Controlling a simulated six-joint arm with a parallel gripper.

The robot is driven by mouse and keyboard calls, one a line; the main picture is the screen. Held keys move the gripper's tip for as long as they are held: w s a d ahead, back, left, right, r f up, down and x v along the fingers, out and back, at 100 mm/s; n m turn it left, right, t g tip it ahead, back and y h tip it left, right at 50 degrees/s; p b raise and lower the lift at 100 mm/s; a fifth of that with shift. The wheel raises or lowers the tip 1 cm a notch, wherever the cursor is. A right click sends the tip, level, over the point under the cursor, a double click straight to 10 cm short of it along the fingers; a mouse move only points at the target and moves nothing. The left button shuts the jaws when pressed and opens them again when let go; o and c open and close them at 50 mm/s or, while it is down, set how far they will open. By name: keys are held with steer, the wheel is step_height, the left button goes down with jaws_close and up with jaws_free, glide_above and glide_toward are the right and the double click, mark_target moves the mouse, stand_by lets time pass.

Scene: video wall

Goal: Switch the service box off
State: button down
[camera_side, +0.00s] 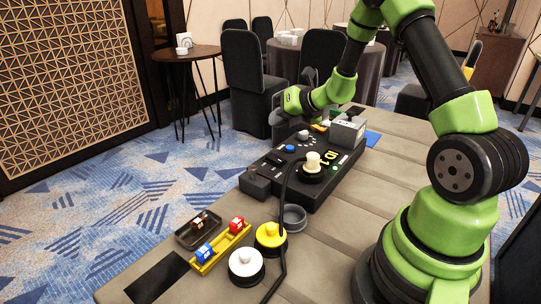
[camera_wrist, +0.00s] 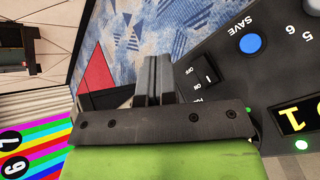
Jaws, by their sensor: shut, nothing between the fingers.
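The black control box (camera_side: 322,192) lies on the table in the side view, with a blue button, a pale knob and a lit yellow display. The wrist view shows its blue SAVE button (camera_wrist: 250,43) and a dark rocker switch (camera_wrist: 208,70) marked "I", with OFF lettering beside it. My gripper (camera_wrist: 152,72) is shut and empty. In the wrist view its fingers appear just left of the rocker; I cannot tell whether they touch. The fingers are hard to make out in the side view. Which part is called the service box is not readable.
A grey box (camera_side: 347,133) sits at the control box's far right. A yellow button (camera_side: 270,236), a white button (camera_side: 245,263), a grey bowl (camera_side: 293,217) and a dark tray (camera_side: 184,238) stand at the near end. A black cable runs across the table.

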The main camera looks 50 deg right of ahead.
mark_target(274, 155)
steer(key=shift+w+f, duration=0.15)
steer(key=shift+f, duration=0.95)
steer(key=shift+w+f, duration=0.2)
steer(key=shift+f, duration=0.9)
steer(key=shift+w+f, duration=0.15)
steer(key=shift+f, duration=0.95)
steer(key=shift+w+f, duration=0.1)
steer(key=shift+f, duration=0.3)
steer(key=shift+f, duration=0.4)
steer(key=shift+r, duration=0.1)
steer(key=shift+r, duration=0.7)
steer(key=shift+r, duration=0.1)
steer(key=shift+s+r, duration=0.25)
steer(key=shift+r, duration=0.95)
steer(key=shift+s+r, duration=0.25)
steer(key=shift+r, duration=0.95)
